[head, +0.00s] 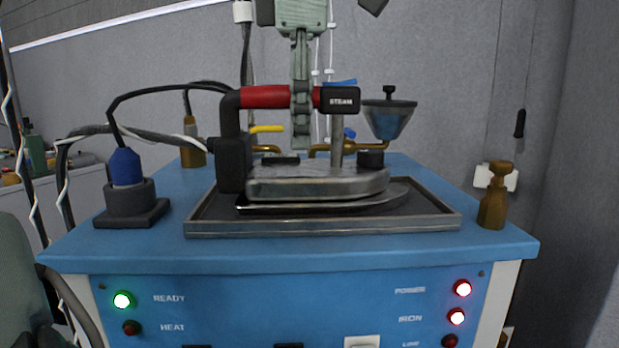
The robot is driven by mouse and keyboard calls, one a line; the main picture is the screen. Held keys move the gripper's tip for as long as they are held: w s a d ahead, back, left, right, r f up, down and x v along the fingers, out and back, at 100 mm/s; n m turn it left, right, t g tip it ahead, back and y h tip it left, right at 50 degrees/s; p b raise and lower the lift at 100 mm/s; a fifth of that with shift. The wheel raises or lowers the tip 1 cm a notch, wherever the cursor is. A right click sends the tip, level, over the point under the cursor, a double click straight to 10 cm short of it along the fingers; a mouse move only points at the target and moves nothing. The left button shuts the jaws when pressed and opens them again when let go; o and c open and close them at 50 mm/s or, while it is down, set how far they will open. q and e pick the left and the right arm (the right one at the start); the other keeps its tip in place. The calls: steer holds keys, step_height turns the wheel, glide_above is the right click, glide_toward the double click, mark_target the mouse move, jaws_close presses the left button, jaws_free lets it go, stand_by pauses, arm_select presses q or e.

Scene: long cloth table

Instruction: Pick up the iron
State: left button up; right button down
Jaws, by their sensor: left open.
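The iron (315,182) has a metal body, a red handle (265,97) with a black end marked STEAM, and a black rear upright. It rests upright on a dark tray (320,229) with a metal rim, on the blue station top. My left gripper (302,125) comes down from the top of the picture, with its fingers pointing down at the handle. One finger crosses in front of the handle and covers part of it. The gripper is open; the far finger is hidden, and I cannot tell whether it touches the handle. My right gripper is not in view.
A funnel cup (388,122) stands behind the iron's right end. Brass fittings (494,195) stand at the right and back left. A blue plug on a dark base (127,170) sits at the left, with cables running to the iron. Air above the right front is clear.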

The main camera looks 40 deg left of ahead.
arm_select(q)
steer(key=shift+w+a+f, duration=0.15)
steer(key=shift+f, duration=0.6)
steer(key=shift+c, duration=0.6)
jaws_close()
steer(key=shift+r, duration=0.15)
